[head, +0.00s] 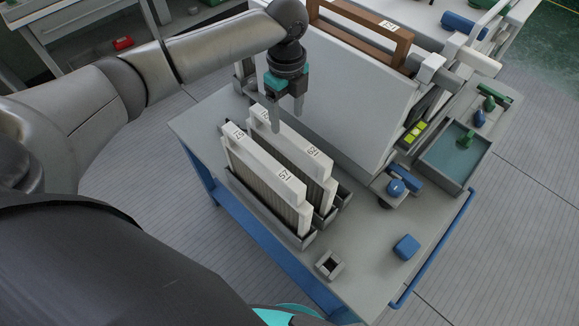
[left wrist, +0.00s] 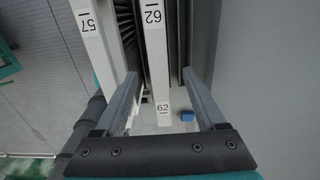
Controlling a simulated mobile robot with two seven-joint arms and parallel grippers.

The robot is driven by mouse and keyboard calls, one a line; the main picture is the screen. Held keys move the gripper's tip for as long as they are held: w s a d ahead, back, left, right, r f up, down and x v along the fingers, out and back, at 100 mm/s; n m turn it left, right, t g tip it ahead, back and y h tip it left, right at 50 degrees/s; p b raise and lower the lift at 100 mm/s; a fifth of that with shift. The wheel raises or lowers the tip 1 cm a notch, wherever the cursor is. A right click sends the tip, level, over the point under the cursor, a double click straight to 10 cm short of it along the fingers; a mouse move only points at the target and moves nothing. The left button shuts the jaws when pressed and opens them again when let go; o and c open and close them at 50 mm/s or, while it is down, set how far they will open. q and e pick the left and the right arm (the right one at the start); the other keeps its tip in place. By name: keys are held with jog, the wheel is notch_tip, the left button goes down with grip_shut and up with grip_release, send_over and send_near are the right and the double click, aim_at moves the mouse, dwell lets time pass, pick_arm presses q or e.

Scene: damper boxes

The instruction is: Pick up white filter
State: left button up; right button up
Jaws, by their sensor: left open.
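Two white filters with pleated sides stand upright, side by side, in grey holders on the cart. The white filter marked 57 (head: 262,168) is nearer me, and the white filter marked 62 (head: 298,148) stands behind it. My left gripper (head: 287,121) points down at the far-left end of filter 62, open and empty. In the left wrist view, the top bar of filter 62 (left wrist: 155,55) runs between the open fingers (left wrist: 160,74), and filter 57 (left wrist: 90,30) lies outside the left finger. Contact cannot be told. My right gripper is not in view.
A large white box (head: 350,95) with a brown frame (head: 365,35) stands right behind the filters. A blue knob (head: 396,187), a blue block (head: 406,247), a small grey square socket (head: 329,264) and a tray (head: 480,170) occupy the cart's right part. A blue rail (head: 435,250) edges it.

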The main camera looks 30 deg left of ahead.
aim_at(287, 130)
pick_arm(q)
notch_tip(287, 130, down, 5)
jog(key=shift+r, duration=0.2)
jog(key=f, duration=0.5)
jog(key=shift+s+d+f+b, duration=0.1)
jog(key=shift+s+d+b, duration=0.15)
jog(key=shift+d+b, duration=0.05)
grip_shut()
dwell(1.0)
